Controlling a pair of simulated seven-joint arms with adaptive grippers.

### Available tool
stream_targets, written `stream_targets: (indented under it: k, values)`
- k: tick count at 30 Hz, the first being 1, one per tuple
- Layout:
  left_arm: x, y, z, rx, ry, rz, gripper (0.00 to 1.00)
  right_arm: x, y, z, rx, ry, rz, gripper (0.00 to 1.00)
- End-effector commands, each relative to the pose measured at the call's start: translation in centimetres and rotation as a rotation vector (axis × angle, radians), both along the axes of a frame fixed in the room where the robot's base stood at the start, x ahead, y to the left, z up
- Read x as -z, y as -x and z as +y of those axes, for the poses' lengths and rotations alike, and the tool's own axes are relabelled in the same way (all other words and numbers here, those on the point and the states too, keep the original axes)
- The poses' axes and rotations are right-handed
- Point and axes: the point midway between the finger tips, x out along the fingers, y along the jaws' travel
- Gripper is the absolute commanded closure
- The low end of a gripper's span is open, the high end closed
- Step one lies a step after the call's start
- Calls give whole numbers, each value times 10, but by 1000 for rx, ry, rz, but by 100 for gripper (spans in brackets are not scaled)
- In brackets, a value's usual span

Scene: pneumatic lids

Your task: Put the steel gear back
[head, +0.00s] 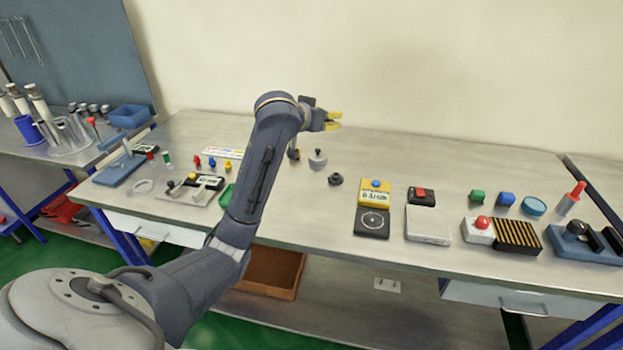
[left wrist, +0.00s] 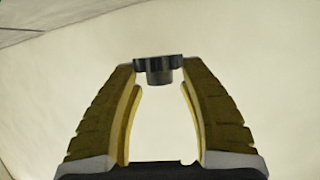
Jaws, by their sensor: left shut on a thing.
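My left gripper (head: 337,121) is raised above the back of the workbench, its yellow fingers pointing right. In the left wrist view, the gripper (left wrist: 158,72) is shut on the steel gear (left wrist: 159,64), a dark grey toothed piece with a short round hub. The gear sits between the two fingertips. In the head view I cannot make it out between the fingers. A similar dark, knob-like part (head: 335,179) lies on the bench below the gripper. My right gripper is not in view.
A grey disc with a knob (head: 317,159) stands near the dark part. To the right are a yellow box (head: 375,194), a dark pad (head: 371,223), a white plate (head: 428,225) and a striped block (head: 517,236). Small coloured parts stand at the left. The bench's back middle is clear.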

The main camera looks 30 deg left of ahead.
Motion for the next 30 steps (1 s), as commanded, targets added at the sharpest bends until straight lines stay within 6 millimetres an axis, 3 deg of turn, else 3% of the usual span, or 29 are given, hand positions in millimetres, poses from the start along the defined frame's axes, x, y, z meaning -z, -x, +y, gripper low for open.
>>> stream_targets:
  k: [3,8,11,20,30]
  values:
    - [-11,-11,31,-20,-5,0,100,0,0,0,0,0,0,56]
    - [-16,-22,60,-36,-3,1,100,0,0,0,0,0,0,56]
    - [-8,-27,72,-40,-1,3,100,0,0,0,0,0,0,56]
    - [20,-34,67,-27,0,2,100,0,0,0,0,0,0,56]
    - [94,-33,66,-31,1,5,100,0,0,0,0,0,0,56]
